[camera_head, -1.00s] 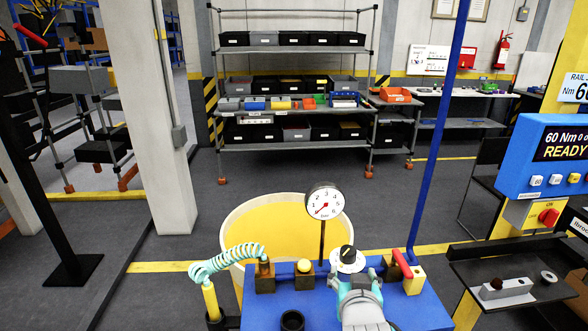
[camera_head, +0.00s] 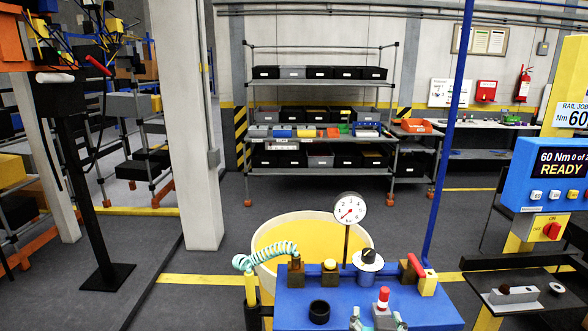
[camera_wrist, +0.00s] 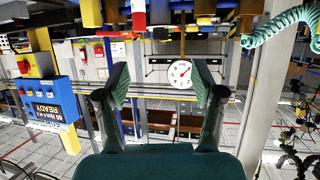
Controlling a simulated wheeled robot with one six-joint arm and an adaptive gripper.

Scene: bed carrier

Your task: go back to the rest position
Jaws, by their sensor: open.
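My gripper (camera_head: 378,318) shows only at the bottom edge of the head view, in front of the blue panel (camera_head: 340,300). In the wrist view my gripper (camera_wrist: 160,78) is open, its two teal-padded fingers well apart with nothing between them. The wrist picture is upside down. The gauge (camera_wrist: 180,74) appears between the fingers there, farther off. In the head view a black-topped white dial (camera_head: 368,259) stands on the panel, apart from the gripper. A red and white part (camera_head: 383,297) shows just above the gripper; I cannot tell whether they touch.
A yellow-lined tub (camera_head: 285,236) stands behind the panel, with the gauge (camera_head: 348,208) above it. A coiled teal hose (camera_head: 265,255) is at left and a red lever (camera_head: 415,265) at right. A blue READY box (camera_head: 550,175) and dark shelf (camera_head: 480,283) stand right. Floor (camera_head: 220,290) is open at left.

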